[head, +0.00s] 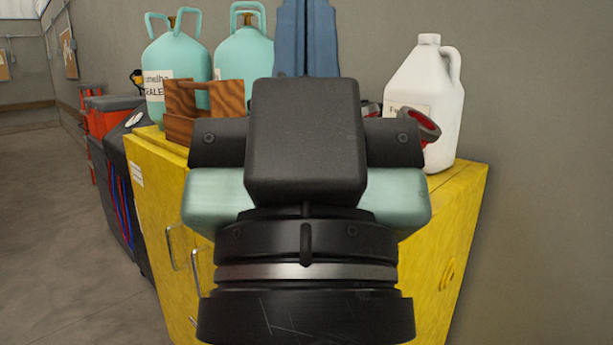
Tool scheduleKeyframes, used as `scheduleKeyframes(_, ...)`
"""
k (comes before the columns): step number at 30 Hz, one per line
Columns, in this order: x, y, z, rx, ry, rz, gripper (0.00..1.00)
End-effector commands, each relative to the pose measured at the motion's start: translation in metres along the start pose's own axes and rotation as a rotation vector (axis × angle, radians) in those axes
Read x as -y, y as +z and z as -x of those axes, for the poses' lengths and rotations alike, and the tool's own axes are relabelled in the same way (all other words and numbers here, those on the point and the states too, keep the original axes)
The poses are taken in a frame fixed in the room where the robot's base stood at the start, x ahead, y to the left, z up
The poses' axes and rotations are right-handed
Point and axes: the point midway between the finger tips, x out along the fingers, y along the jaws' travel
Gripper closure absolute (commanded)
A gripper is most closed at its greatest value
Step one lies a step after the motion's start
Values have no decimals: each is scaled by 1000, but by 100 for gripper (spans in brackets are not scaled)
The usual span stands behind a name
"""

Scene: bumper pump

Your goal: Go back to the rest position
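My gripper (305,150) is in the middle of the head view, seen from behind. Its black block, pale green body and dark ringed wrist fill the centre of the picture. The fingertips are hidden behind the block, so I cannot tell whether they are open or shut, or whether anything is between them. My gripper appears in front of a yellow cabinet (160,200) and covers much of its top and front.
On the cabinet stand two teal gas cylinders (172,65), a wooden carrier (190,128) and a white jug (430,105). A red and grey object (425,125) is partly hidden. Something blue (306,35) rises behind my gripper. Bare floor (60,250) lies at left.

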Motion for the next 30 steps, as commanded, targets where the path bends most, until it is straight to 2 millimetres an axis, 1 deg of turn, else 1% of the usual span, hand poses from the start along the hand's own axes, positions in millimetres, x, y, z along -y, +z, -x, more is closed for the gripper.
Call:
scheduleKeyframes(1, 0, -22, -23, 0, 0, 0, 100)
scheduleKeyframes(6, 0, -57, -60, 0, -1, 0, 100)
scheduleKeyframes(9, 0, -75, -79, 0, -1, -1, 100)
scheduleKeyframes(12, 0, -88, -93, 0, -1, -1, 100)
scheduleKeyframes(15, 0, -96, -101, 0, -1, -1, 100)
scheduleKeyframes(18, 0, -99, -104, 0, -1, -1, 100)
scheduleKeyframes(30, 0, -98, -103, 0, -1, -1, 100)
